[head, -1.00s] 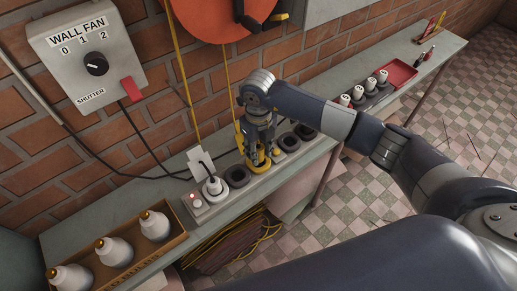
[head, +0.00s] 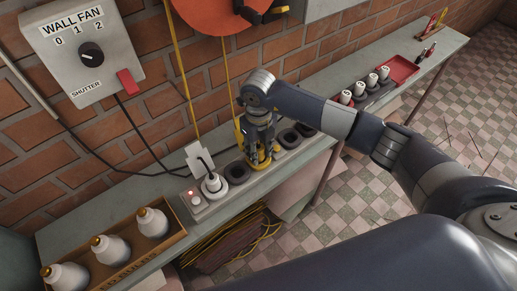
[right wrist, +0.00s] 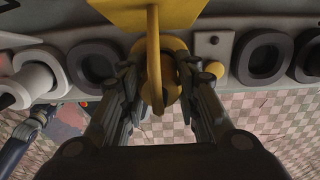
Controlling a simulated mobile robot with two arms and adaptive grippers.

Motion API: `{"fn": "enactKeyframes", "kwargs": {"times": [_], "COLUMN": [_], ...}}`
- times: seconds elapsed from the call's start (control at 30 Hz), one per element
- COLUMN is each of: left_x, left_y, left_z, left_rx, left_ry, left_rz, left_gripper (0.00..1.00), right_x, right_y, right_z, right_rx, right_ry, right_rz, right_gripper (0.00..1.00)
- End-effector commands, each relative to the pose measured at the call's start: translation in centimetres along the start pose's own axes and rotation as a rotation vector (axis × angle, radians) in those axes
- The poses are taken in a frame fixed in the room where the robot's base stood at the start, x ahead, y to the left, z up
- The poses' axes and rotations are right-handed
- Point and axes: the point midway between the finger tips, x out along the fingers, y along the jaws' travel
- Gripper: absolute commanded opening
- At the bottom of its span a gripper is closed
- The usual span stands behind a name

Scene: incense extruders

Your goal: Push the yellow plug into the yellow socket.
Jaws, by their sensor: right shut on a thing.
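My right gripper (head: 260,153) points down at the grey socket strip (head: 233,196) on the bench and is shut on the yellow plug (head: 265,163). In the right wrist view the fingers (right wrist: 158,100) stand either side of the yellow plug (right wrist: 171,72), with its yellow cable (right wrist: 153,50) running up between them. The plug is over the strip at the yellow socket's place. The fingers and plug hide most of that socket, so I cannot tell how deep the plug sits. My left gripper is not in view.
A white plug (head: 212,183) stands in the strip to the left, beside a black socket (head: 237,172). More black sockets (head: 289,139) lie to the right. A bulb crate (head: 178,236), white plugs (head: 371,80) and a red tray (head: 402,68) share the bench. The wall is close behind.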

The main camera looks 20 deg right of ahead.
Motion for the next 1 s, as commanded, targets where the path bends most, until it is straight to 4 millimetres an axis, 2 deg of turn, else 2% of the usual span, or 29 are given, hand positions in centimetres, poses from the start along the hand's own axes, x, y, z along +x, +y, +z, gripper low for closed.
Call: {"fn": "enactKeyframes", "kwargs": {"times": [0.37,0.4,0.47,0.5,0.83,1.0], "left_x": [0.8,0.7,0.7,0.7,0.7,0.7], "left_y": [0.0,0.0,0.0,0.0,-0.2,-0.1], "left_z": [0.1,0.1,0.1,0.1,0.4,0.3], "left_rx": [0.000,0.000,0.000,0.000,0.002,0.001], "left_ry": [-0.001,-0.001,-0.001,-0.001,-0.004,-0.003], "left_rz": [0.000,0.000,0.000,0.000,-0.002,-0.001], "left_gripper": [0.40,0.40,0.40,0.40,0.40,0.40], "right_x": [0.9,0.8,0.8,0.8,0.6,-1.3], "right_y": [0.0,0.0,0.0,0.0,0.0,0.0], "right_z": [0.0,0.0,0.0,0.0,0.0,0.2], "right_rx": [0.000,0.000,0.000,0.000,0.000,0.000], "right_ry": [0.000,0.000,0.000,0.000,-0.001,-0.005], "right_rz": [0.000,0.000,0.000,0.000,0.000,0.000], "right_gripper": [0.06,0.37,0.50,0.53,0.53,0.53]}}
